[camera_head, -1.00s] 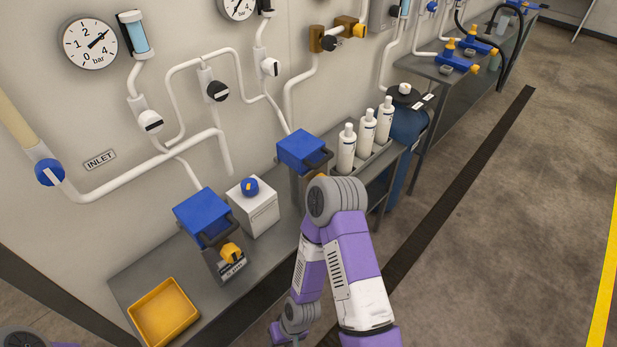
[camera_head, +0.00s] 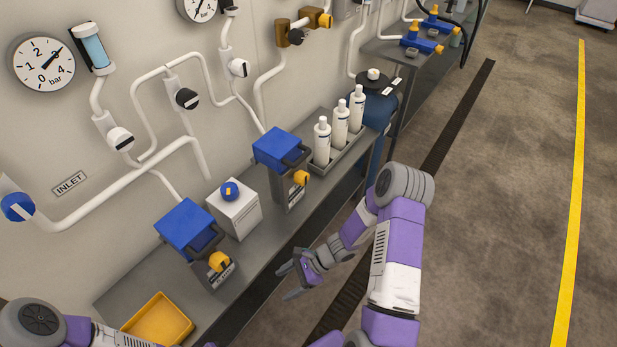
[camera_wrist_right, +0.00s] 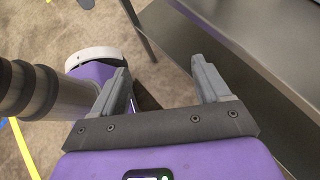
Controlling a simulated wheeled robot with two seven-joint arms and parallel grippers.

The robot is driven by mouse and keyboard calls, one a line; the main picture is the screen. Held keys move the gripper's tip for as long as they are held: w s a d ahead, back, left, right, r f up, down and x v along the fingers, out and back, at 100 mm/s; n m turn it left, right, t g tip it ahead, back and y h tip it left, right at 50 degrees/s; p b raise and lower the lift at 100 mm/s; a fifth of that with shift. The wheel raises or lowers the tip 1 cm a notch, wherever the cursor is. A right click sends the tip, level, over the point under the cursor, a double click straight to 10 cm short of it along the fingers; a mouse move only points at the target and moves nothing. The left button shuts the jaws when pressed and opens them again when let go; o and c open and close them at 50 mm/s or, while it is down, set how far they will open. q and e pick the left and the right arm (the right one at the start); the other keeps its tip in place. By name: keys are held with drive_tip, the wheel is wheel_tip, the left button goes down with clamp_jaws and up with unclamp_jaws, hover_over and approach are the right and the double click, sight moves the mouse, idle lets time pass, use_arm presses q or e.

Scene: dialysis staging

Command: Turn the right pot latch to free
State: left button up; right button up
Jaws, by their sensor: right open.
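The right pot (camera_head: 279,150) has a blue lid with a dark handle and a grey body on the bench. Its yellow latch (camera_head: 301,178) sticks out at the front, below the lid. The left pot (camera_head: 187,228) looks alike, with its own yellow latch (camera_head: 219,261). My right gripper (camera_head: 285,283) is open and empty, below and in front of the bench edge, well apart from the right latch. In the right wrist view its two fingers (camera_wrist_right: 161,78) stand apart with nothing between them. My left arm shows at the bottom left; its gripper is not clearly seen.
A white box with a blue knob (camera_head: 235,211) stands between the pots. A yellow tray (camera_head: 158,323) lies at the bench's near end. White bottles (camera_head: 340,125) stand in a rack right of the right pot. The grey bench edge (camera_wrist_right: 277,70) is close to the right gripper. Floor to the right is clear.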

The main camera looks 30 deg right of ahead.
drive_tip(key=w+d+r+m+t, duration=0.7)
drive_tip(key=w+d, duration=0.2)
drive_tip(key=m+t+h+p, duration=0.1)
drive_tip(key=m+t+h, duration=0.3)
drive_tip(key=m+t, duration=0.25)
approach(306, 180)
drive_tip(key=w, duration=0.2)
drive_tip(key=shift+n+t, duration=0.45)
drive_tip(key=x, duration=0.5)
drive_tip(key=a+x, duration=0.1)
drive_tip(key=x, duration=0.1)
drive_tip(key=shift+f, duration=0.3)
drive_tip(key=shift+c, duration=0.4)
drive_tip(key=c, duration=1)
